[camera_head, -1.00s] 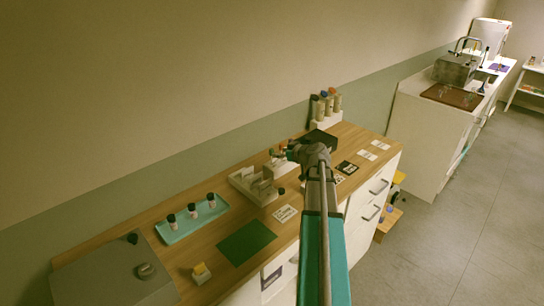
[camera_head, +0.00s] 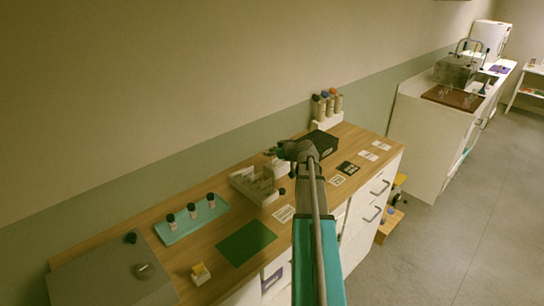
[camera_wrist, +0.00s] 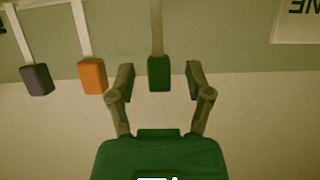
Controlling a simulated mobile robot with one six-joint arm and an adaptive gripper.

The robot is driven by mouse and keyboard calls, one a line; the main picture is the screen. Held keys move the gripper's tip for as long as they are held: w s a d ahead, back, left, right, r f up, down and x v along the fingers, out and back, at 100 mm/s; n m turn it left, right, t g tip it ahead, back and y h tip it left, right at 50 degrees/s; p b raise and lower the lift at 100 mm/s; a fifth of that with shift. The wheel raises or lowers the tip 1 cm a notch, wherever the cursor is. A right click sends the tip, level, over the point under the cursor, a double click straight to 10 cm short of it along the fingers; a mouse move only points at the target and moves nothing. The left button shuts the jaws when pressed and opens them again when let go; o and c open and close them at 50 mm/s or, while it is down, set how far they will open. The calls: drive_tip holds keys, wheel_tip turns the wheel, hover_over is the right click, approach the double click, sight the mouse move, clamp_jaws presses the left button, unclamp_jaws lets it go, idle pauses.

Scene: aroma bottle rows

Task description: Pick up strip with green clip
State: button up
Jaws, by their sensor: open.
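The strip with the green clip shows in the wrist view: a pale narrow strip (camera_wrist: 157,30) with a dark green block-shaped clip (camera_wrist: 159,73) at its end. My gripper (camera_wrist: 160,76) is open, with one finger on each side of the green clip and visible gaps to both. In depth I cannot tell how far the fingers reach around it. Two other strips hang to the left, one with an orange clip (camera_wrist: 93,76) and one with a purple clip (camera_wrist: 37,80). In the head view my gripper (camera_head: 283,151) is over the back of the counter; my arm hides the strips there.
A divided pale tray (camera_head: 243,186) stands left of my arm. Further left are a teal tray (camera_head: 178,235) with dark-capped bottles and a green mat (camera_head: 245,243).

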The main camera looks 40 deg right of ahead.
drive_tip(key=c, duration=0.9)
drive_tip(key=shift+o, duration=0.2)
drive_tip(key=shift+r, duration=0.15)
wheel_tip(320, 180, up, 10)
drive_tip(key=p, duration=1)
idle(0.5)
wheel_tip(320, 180, up, 3)
drive_tip(key=p, duration=0.3)
idle(0.5)
